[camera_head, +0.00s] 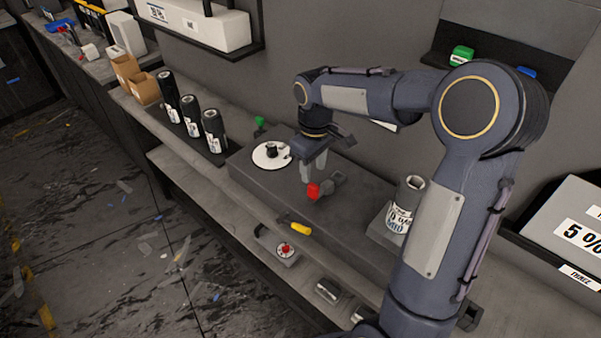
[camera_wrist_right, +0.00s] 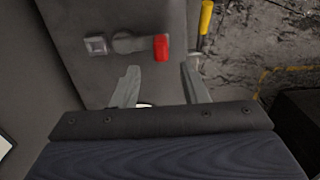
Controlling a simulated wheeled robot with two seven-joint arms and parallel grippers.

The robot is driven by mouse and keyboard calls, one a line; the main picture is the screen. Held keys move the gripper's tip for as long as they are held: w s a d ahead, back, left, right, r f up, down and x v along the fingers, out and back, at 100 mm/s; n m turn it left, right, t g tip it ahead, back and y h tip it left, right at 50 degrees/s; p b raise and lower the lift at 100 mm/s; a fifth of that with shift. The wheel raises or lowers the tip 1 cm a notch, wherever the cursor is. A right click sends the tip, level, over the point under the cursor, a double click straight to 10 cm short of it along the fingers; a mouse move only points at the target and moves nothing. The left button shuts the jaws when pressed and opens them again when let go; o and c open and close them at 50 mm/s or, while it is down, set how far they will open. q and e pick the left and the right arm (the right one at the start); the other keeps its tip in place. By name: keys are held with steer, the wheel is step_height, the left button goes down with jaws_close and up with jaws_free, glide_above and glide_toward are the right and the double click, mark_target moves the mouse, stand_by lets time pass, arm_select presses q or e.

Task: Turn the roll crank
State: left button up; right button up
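The crank (camera_head: 329,185) is a short grey arm with a red knob (camera_head: 313,191). It sits on top of a long dark grey box-like unit (camera_head: 350,222). My right gripper (camera_head: 313,172) points down just behind the red knob in the head view. In the right wrist view, the crank arm (camera_wrist_right: 128,43) ends in the red knob (camera_wrist_right: 161,47), ahead of my fingertips and about midway between their lines. The right gripper (camera_wrist_right: 158,78) is open and empty there, with the knob apart from both fingers. My left gripper is not in view.
A white disc (camera_head: 268,158) with a black centre lies on the unit's left end.

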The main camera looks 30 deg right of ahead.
mark_target(314, 185)
steer(key=f, duration=0.7)
steer(key=shift+s+p, duration=0.2)
steer(key=shift+p, duration=0.2)
steer(key=shift+c, duration=0.4)
jaws_close()
